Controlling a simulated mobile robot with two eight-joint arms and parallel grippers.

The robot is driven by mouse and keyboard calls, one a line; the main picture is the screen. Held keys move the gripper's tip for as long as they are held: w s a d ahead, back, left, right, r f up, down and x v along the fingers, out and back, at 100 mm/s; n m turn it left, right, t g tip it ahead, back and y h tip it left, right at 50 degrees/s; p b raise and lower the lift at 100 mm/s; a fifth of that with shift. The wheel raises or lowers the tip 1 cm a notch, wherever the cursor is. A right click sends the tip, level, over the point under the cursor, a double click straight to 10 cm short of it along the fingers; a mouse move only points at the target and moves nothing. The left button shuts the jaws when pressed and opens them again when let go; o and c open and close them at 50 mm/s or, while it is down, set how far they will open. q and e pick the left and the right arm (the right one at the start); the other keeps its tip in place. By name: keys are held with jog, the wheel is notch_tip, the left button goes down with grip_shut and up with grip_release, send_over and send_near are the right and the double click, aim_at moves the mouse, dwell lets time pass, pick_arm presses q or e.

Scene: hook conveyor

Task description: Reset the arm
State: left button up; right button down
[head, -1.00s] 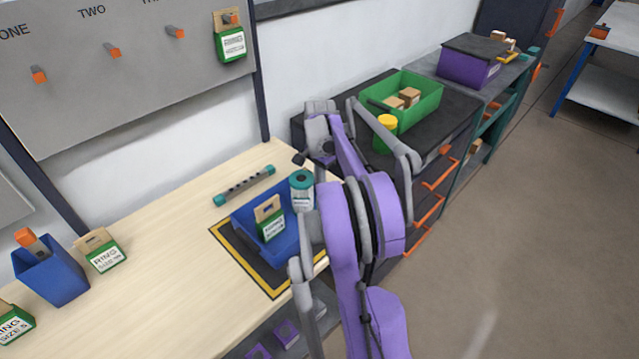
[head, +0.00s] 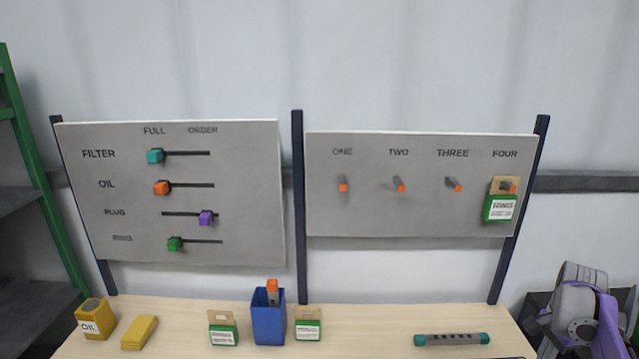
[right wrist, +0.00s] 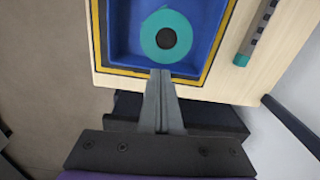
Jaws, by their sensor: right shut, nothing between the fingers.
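My right gripper (right wrist: 160,73) is shut and empty in the right wrist view. Its fingertips point at the near edge of a blue tray (right wrist: 116,30). A teal-topped cylinder (right wrist: 166,38) with a dark centre shows just beyond the tips, against the tray. I cannot tell if the fingers touch either one. In the head view part of my purple and grey right arm (head: 590,315) shows at the lower right, and its fingers cannot be made out there. My left arm and gripper are not in view.
Two grey boards (head: 185,235) (head: 420,215) stand behind the wooden table (head: 375,345). A green pack (head: 500,207) hangs under FOUR. Yellow items (head: 95,318), a blue bin (head: 268,325), green packs (head: 308,328) and a teal-ended bar (head: 451,340) are on the table.

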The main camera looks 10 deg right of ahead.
jog(key=w+a+n+t+h, duration=0.2)
jog(key=a+n, duration=0.6)
jog(key=a, duration=1.3)
jog(key=s+a+f+n+t+y, duration=0.1)
jog(key=s+a+n, duration=0.3)
jog(key=a, duration=0.6)
jog(key=s+a+f+n+t+y, duration=0.1)
jog(key=s+a+f+n+t, duration=0.1)
jog(key=a+n, duration=0.6)
notch_tip(320, 180, down, 3)
jog(key=shift+s+a+r+t, duration=0.2)
jog(key=shift+s+a+t, duration=0.1)
jog(key=shift+s+a, duration=0.65)
jog(key=shift+w, duration=0.1)
